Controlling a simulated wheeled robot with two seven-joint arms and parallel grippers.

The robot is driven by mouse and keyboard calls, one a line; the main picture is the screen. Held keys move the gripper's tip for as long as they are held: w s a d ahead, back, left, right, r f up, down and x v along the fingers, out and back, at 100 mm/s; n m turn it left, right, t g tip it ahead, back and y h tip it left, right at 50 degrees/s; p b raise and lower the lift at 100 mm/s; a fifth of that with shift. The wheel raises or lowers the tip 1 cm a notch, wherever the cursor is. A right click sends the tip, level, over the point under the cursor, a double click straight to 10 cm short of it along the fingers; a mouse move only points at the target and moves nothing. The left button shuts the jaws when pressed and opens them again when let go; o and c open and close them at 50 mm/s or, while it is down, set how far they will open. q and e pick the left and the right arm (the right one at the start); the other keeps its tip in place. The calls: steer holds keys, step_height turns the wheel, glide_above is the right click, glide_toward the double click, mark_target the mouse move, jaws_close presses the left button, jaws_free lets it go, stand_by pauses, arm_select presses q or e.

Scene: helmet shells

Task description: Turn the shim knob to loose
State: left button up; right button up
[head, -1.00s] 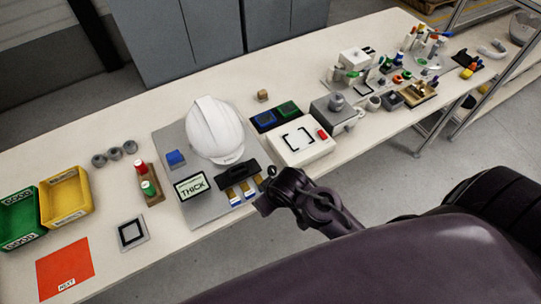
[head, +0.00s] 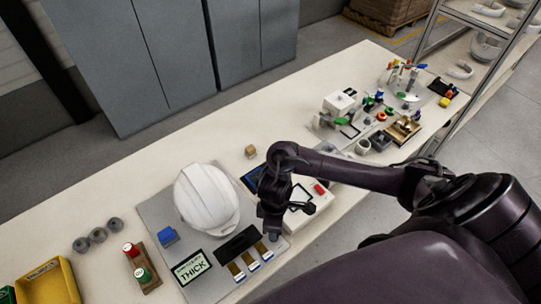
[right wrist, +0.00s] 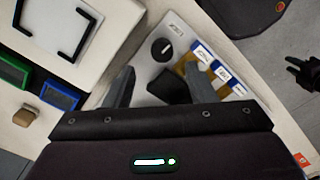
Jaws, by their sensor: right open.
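The shim knob (right wrist: 162,49) is a round black knob with a light mark, on the grey plate beside a small printed label (right wrist: 176,29) too small to read. In the head view my right gripper hides it. My right gripper (right wrist: 160,70) is open and empty, pointing down over the plate; its fingertips show on either side just below the knob, apart from it. In the head view, the gripper (head: 275,232) is at the plate's right end. A dark shape at the right wrist view's right edge looks like my left gripper (right wrist: 304,74); its jaws are too small to judge.
A black block (right wrist: 172,86) and shims with blue-white labels (right wrist: 202,52) lie close to the knob. A white helmet shell (head: 207,198), the THICK sign (head: 190,268) and a blue block (head: 167,236) share the plate.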

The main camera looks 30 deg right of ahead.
step_height(320, 180, down, 5)
steer(key=shift+s+a+f+b, duration=0.1)
steer(key=shift+s+f+b, duration=0.1)
steer(key=shift+b, duration=0.1)
steer(key=shift+w+f, duration=0.15)
steer(key=shift+f, duration=0.3)
arm_select(q)
steer(key=shift+s+a+f, duration=0.1)
steer(key=shift+s+f, duration=0.5)
arm_select(e)
steer(key=c, duration=1)
